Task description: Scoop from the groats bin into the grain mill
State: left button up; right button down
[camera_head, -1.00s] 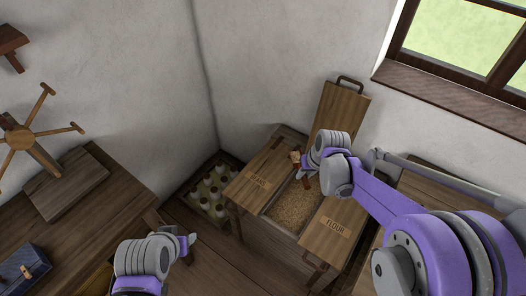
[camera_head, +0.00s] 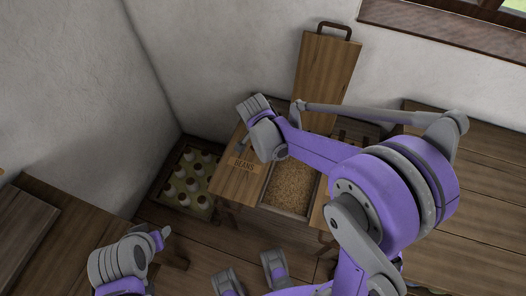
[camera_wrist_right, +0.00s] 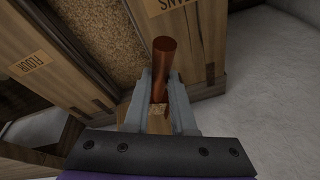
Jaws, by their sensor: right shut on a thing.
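The open groats bin (camera_head: 292,186) shows pale brown grain between the closed beans lid and the flour lid. Its lid (camera_head: 328,70) stands upright behind it, near the wall. My right gripper (camera_wrist_right: 161,100) is shut on a scoop (camera_wrist_right: 164,68), of which the wrist view shows a copper-brown part and a light wooden piece between the fingers. In the head view the right gripper (camera_head: 240,149) is by the beans lid, left of the open bin. Whether the scoop holds grain is hidden. My left gripper (camera_head: 164,237) is at lower left, its jaws unclear. I cannot make out the grain mill.
The beans lid (camera_head: 232,180) and the flour lid (camera_wrist_right: 42,60) flank the grain. A crate of bottles (camera_head: 190,180) stands on the floor in the corner. A wooden table (camera_head: 75,225) is at left and another (camera_head: 480,130) at right.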

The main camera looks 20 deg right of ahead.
jog(key=f+m+g+b, duration=0.1)
jog(key=f+m+b, duration=0.5)
jog(key=f+m, duration=0.1)
jog(key=f+m+g+h+b, duration=0.1)
jog(key=f+m+b, duration=0.2)
jog(key=f, duration=0.1)
jog(key=shift+w+d+f+g, duration=0.1)
jog(key=shift+w+d+g, duration=0.1)
jog(key=shift+g, duration=0.1)
jog(key=shift+f+b, duration=0.85)
jog(key=shift+s+d+r+p, duration=0.15)
jog(key=shift+d+r+p, duration=0.05)
jog(key=shift+r+p, duration=0.35)
jog(key=shift+r+y, duration=0.1)
jog(key=shift+y, duration=0.2)
jog(key=shift+a+r+p, duration=0.1)
jog(key=shift+r+p, duration=0.1)
jog(key=shift+p, duration=0.3)
jog(key=shift+s+d+r+m+t+y+p, duration=0.15)
jog(key=shift+d+r+t+y+p, duration=0.2)
jog(key=shift+r+y+p, duration=0.25)
jog(key=shift+s+d+r+m+t+y+p, duration=0.15)
jog(key=shift+d+r+t+y+p, duration=0.25)
jog(key=shift+r+y, duration=0.25)
jog(key=s+d+r+t+y+b, duration=0.2)
jog(key=s+d+r+t+y, duration=0.2)
jog(key=d+y, duration=0.5)
jog(key=shift+s+d+r+m+t+y+b, duration=0.2)
jog(key=shift+d+r+m+t+y+b, duration=0.2)
jog(key=shift+r+y, duration=0.35)
